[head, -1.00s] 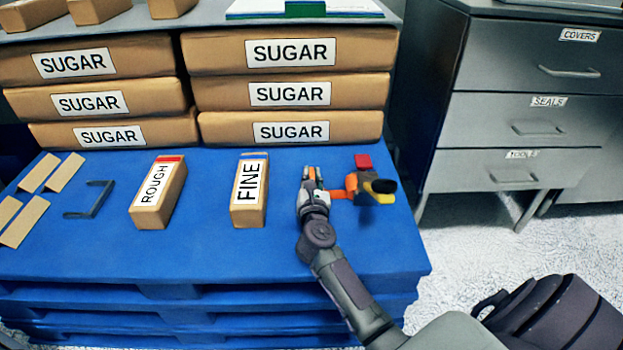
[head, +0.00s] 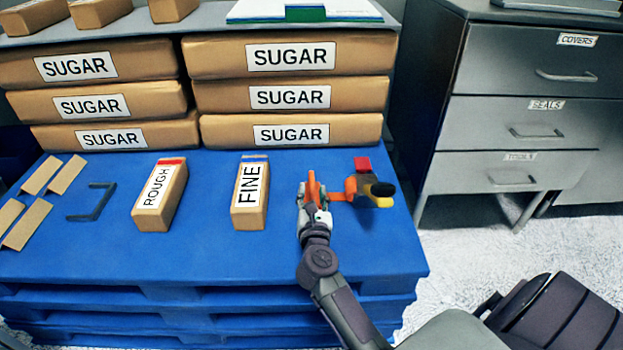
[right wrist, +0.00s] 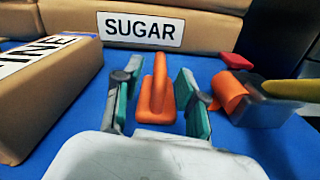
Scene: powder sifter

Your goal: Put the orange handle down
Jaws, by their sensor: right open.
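The orange handle (head: 314,188) rests on the blue pallet top, to the right of the box marked FINE. It also shows in the right wrist view (right wrist: 156,95), standing between the two fingers with a gap on each side. My right gripper (head: 313,197) is open around the near side of the handle; its teal finger pads (right wrist: 157,100) do not touch it. In the head view the gripper hides part of the handle. My left gripper is not in view.
A device with orange, grey, red and yellow parts (head: 366,187) stands close right of the gripper. The FINE box (head: 249,210) is left of it, the ROUGH box (head: 158,205) further left. Sugar sacks (head: 290,110) stand behind. The pallet front (head: 230,255) is clear.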

